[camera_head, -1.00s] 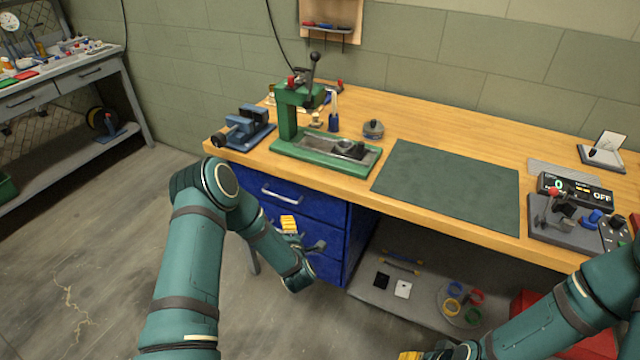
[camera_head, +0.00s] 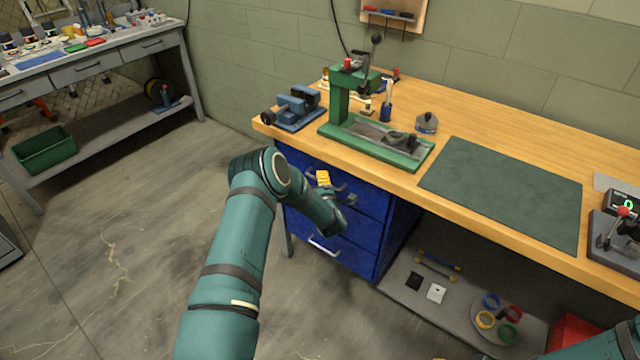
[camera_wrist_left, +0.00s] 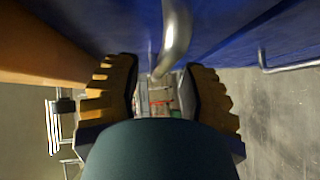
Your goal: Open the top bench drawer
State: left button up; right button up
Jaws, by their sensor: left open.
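The blue bench drawer unit (camera_head: 375,232) stands under the left part of the wooden bench. Its top drawer (camera_head: 294,160) looks shut and is partly covered by my left arm. My left gripper (camera_head: 335,188) is open in front of the top drawer front. In the left wrist view, a silver bar handle (camera_wrist_left: 175,38) reaches down between the yellow-and-black fingers of the gripper (camera_wrist_left: 163,88). Whether the fingers touch it is unclear. A lower drawer handle (camera_head: 323,246) shows in the head view. My right gripper is out of view.
The wooden bench top (camera_head: 465,125) overhangs the drawers. It carries a blue vise (camera_head: 295,108), a green press (camera_head: 345,110) and a dark green mat (camera_head: 505,190). A low shelf (camera_head: 405,295) is right of the drawers. Floor on the left is clear.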

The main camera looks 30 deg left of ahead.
pick_arm(q)
jog(key=shift+x, duration=0.8)
jog(key=shift+o, duration=0.2)
grip_shut()
